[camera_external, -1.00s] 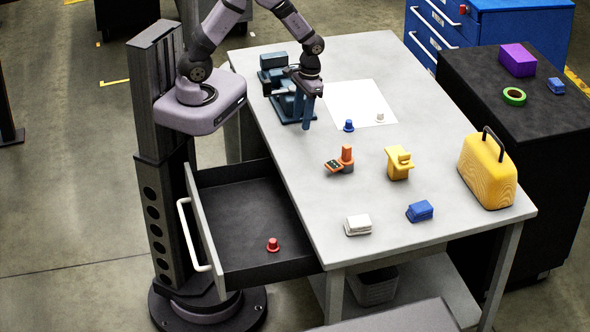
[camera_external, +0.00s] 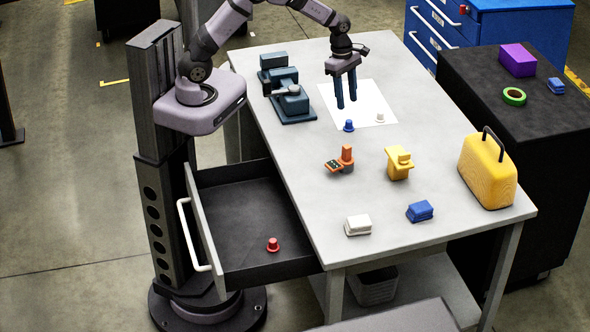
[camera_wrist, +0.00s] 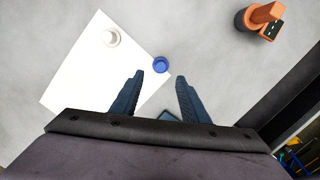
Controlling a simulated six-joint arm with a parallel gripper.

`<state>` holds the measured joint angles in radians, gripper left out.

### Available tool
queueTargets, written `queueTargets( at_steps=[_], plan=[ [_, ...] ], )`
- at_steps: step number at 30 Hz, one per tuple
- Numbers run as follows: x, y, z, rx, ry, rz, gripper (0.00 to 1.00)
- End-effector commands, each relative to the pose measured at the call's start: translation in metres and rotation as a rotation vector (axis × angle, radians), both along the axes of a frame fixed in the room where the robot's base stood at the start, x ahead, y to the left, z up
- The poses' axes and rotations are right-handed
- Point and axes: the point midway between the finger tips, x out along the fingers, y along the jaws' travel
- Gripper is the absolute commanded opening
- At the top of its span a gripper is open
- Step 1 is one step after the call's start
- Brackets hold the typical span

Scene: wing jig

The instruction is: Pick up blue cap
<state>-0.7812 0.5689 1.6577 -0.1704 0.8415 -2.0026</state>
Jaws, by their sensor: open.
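The blue cap (camera_external: 348,126) stands upright at the near edge of the white sheet (camera_external: 345,98) on the grey table. In the wrist view the blue cap (camera_wrist: 160,64) lies just beyond the fingertips, between their lines and apart from both. My gripper (camera_external: 347,105) is open and empty, fingers pointing down over the sheet, behind the cap in the external view. It also shows in the wrist view (camera_wrist: 157,76) with a clear gap between its fingers.
A white cap (camera_external: 380,117) stands on the sheet. An orange tool (camera_external: 346,158) and a yellow object (camera_external: 399,165) stand nearer the front. A dark blue-grey device (camera_external: 288,96) is at left. An open drawer holds a red cap (camera_external: 273,245). The table around the blue cap is clear.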

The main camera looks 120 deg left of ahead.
Motion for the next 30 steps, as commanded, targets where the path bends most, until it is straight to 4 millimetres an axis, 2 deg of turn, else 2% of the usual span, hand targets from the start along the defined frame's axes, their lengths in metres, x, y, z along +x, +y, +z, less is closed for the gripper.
queueTargets(
  at_steps=[6, 13, 20, 30],
  plan=[
    [0.000, 0.000, -0.002, -0.005, 0.002, 0.027, 0.41],
    [0.003, -0.001, -0.018, -0.005, 0.002, 0.024, 0.41],
    [0.004, -0.002, -0.024, -0.005, 0.002, 0.024, 0.41],
    [0.009, -0.005, -0.060, -0.006, 0.003, 0.022, 0.41]
  ],
)
